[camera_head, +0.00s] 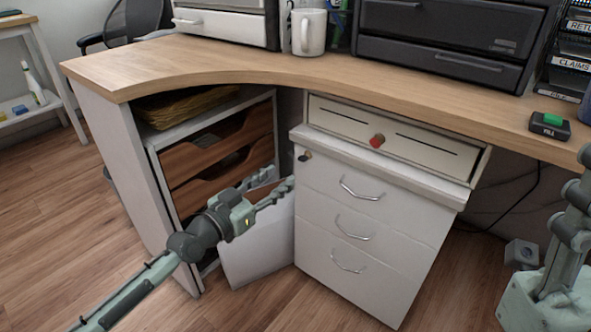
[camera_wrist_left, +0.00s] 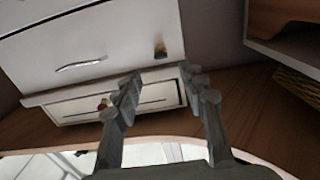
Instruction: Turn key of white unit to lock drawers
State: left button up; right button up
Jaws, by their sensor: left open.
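The white unit (camera_head: 365,215) stands under the counter with three drawers and wire handles; its drawer fronts look closed. Its small key (camera_head: 305,156) sits at the upper left corner of the front. In the left wrist view, which is upside down, the key (camera_wrist_left: 160,50) shows as a small brownish piece on the white front. My left gripper (camera_head: 281,183) is open and empty, a little left of and below the key in the head view. In the left wrist view the open fingers (camera_wrist_left: 163,80) point towards the key area, apart from it.
A cream drawer with a red knob (camera_head: 377,141) hangs under the counter (camera_head: 190,65), just above the unit. An open cabinet with brown trays (camera_head: 222,150) stands at left; a white panel (camera_head: 258,245) is beside my left gripper. My right arm (camera_head: 560,255) is at the right edge.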

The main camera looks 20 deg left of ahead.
aim_at(303, 158)
pick_arm(q)
jog(key=x, duration=0.7)
jog(key=shift+w+d+r+b, duration=0.1)
jog(key=shift+w+b, duration=0.2)
jog(key=shift+w, duration=0.05)
grip_shut()
